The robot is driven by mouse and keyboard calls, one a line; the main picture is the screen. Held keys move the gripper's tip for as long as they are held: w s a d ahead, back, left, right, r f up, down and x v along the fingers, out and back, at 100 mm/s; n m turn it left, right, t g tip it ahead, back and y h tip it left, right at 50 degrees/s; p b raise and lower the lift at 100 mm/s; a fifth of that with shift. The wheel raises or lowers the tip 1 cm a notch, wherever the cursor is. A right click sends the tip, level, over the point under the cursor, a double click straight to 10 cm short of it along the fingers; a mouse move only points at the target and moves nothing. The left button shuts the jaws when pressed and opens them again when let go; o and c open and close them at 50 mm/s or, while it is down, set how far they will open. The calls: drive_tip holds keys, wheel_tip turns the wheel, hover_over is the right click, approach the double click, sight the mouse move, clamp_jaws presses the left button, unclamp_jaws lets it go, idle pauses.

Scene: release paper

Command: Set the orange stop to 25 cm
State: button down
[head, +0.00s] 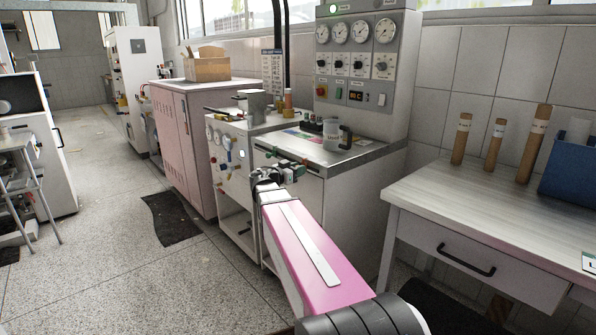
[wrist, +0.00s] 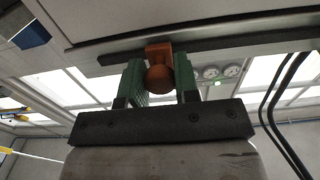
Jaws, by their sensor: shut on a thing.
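The orange stop (wrist: 159,75), a brownish-orange block with a round knob, sits on a dark rail (wrist: 245,46) in the wrist view. My gripper (wrist: 160,82) has its green fingers on either side of the knob and is shut on it. In the head view, my gripper (head: 280,162) is at the front edge of the white machine's worktop (head: 312,168). There the stop is too small and hidden to make out. No scale marks or 25 cm figure can be read in either view.
A grey jug (head: 337,136) stands on the worktop behind my gripper. A gauge panel (head: 367,60) rises behind it. A white table (head: 480,205) with a drawer is to the right.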

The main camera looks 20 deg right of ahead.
drive_tip(key=w+a, duration=0.1)
drive_tip(key=w, duration=0.2)
drive_tip(key=w+a, duration=0.1)
drive_tip(key=w, duration=0.2)
drive_tip(key=w+a, duration=0.1)
drive_tip(key=w, duration=0.2)
drive_tip(key=shift+w+a, duration=0.2)
drive_tip(key=shift+s, duration=0.1)
drive_tip(key=c, duration=0.8)
unclamp_jaws()
drive_tip(key=shift+c, duration=0.2)
drive_tip(key=v, duration=1)
drive_tip(key=shift+s+a, duration=0.2)
drive_tip(key=shift+a, duration=0.15)
